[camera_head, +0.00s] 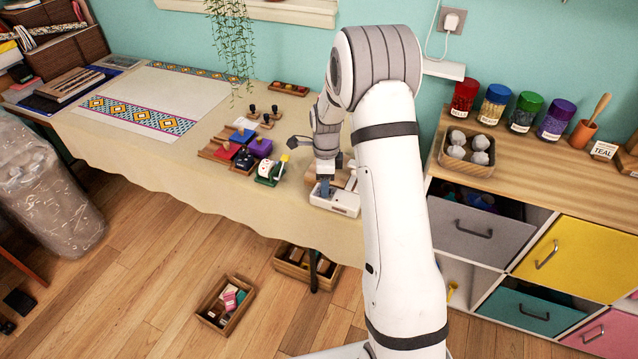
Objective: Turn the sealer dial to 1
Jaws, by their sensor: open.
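A small white device, which looks like the sealer (347,204), sits at the front edge of the cloth-covered table, partly behind my arm. Its dial and any numbers are too small or hidden to make out. My gripper (325,186) points down over the left part of this device, with its fingertips at or just above it. The gripper is open; whether it touches anything there I cannot tell.
On the table (215,192), left of the sealer, stand a green-and-white item (270,170) and several coloured ink pads (241,150). A wooden cabinet with jars (525,112) is at the right. A small open box (225,302) lies on the floor.

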